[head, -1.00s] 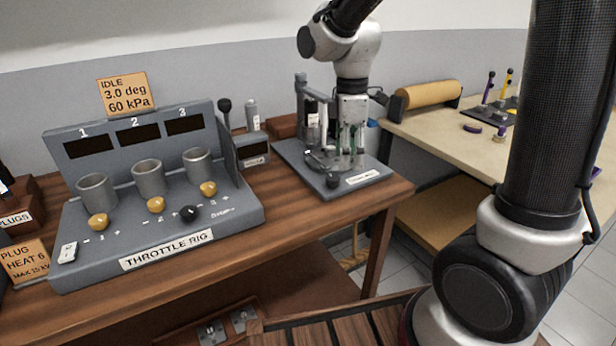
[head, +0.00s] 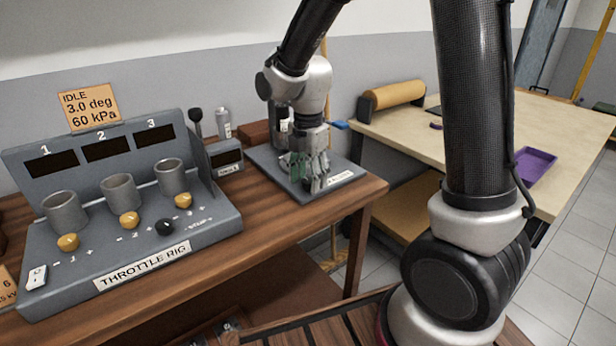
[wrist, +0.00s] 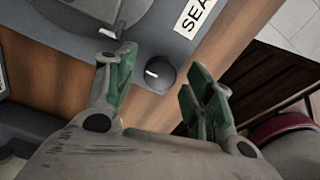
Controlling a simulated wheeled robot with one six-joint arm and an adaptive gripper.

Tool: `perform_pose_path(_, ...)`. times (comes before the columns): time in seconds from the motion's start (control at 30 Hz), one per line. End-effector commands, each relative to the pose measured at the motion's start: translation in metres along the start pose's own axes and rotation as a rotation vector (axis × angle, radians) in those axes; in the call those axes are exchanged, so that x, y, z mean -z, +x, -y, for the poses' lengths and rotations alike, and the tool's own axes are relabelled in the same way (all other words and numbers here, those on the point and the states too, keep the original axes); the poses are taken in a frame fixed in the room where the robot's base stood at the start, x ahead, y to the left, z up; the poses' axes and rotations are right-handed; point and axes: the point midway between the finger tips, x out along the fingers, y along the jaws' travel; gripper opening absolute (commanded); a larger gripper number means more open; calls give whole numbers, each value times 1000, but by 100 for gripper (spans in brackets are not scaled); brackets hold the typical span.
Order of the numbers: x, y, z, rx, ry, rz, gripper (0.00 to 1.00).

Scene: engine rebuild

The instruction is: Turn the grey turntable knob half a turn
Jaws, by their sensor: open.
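The grey turntable knob (wrist: 160,74) is a small round dark knob with a white pointer line, at the edge of the grey base plate. In the wrist view it lies between the two green-padded fingers of my gripper (wrist: 158,72), which are spread apart and hold nothing. I cannot tell how far the fingertips are above the knob.
A round grey part (wrist: 70,12) of the station is close to the left finger. The wooden bench (head: 285,215) ends just right of the plate. The throttle rig (head: 150,250) stands to the left. A tan table (head: 470,140) stands beyond a floor gap.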

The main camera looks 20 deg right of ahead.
Motion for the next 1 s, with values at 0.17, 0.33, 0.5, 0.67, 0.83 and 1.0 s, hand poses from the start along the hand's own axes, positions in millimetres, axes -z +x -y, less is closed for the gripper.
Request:
perform_pose_path(0.17, 0, 2, 0, -1, 0, 0, 53)
perform_pose_path(0.33, 0, 2, 0, -1, 1, 0, 38)
perform_pose_path(0.5, 0, 2, 0, -1, 1, 0, 8)
perform_pose_path(0.67, 0, 1, 0, -1, 3, 0, 6)
perform_pose_path(0.83, 0, 1, 0, -1, 30, 0, 6)
perform_pose_path(1.0, 0, 1, 0, -1, 106, 0, 6)
